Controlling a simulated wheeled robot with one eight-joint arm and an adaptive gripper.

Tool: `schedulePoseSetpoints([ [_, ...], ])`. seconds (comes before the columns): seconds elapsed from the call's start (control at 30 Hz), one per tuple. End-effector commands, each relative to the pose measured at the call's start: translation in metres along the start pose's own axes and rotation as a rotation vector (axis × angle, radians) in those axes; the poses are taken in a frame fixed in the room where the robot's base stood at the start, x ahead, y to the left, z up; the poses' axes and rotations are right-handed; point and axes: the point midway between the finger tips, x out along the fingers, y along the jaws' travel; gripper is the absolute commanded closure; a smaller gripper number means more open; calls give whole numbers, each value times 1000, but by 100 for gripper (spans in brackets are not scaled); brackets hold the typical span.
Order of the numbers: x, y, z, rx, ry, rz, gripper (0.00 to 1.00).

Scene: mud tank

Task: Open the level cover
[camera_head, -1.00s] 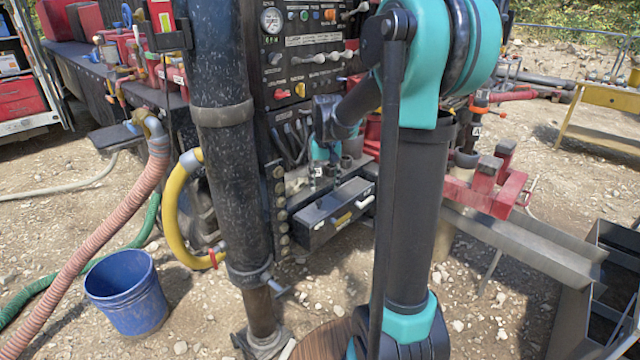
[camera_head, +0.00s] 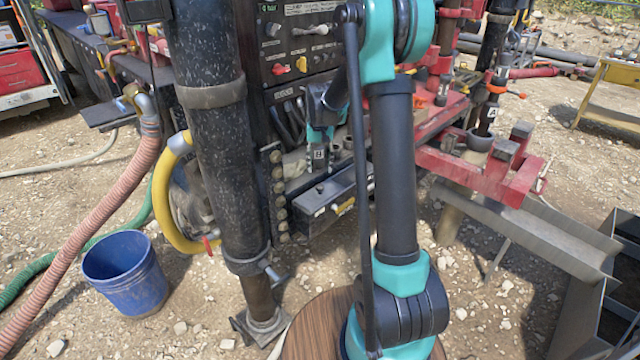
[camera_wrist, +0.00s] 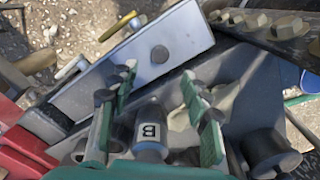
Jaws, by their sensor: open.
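I cannot tell which part is the level cover. My gripper (camera_wrist: 158,82) is open, its green-padded fingers pointing toward the box. A small cylinder labelled B (camera_wrist: 150,135) shows between the fingers; whether they touch it is unclear. In the head view my gripper (camera_head: 317,140) is small and partly hidden, just behind the box.
The control panel (camera_head: 300,50) stands above. A thick dark post (camera_head: 215,130) and a yellow hose (camera_head: 165,205) are left of the box. A blue bucket (camera_head: 125,275) stands on gravel. A red frame (camera_head: 490,180) and metal trough (camera_head: 530,230) are right.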

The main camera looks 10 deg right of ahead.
Motion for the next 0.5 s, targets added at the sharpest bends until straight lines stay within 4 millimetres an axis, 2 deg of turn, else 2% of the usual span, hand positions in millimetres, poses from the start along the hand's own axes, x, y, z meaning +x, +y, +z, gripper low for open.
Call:
schedulePoseSetpoints([
  [0.2, 43, 0, -1, 0, 0, 0, 52],
  [0.33, 62, 0, -1, 0, 0, 0, 52],
  [0.5, 77, 0, 0, 0, 0, 0, 52],
])
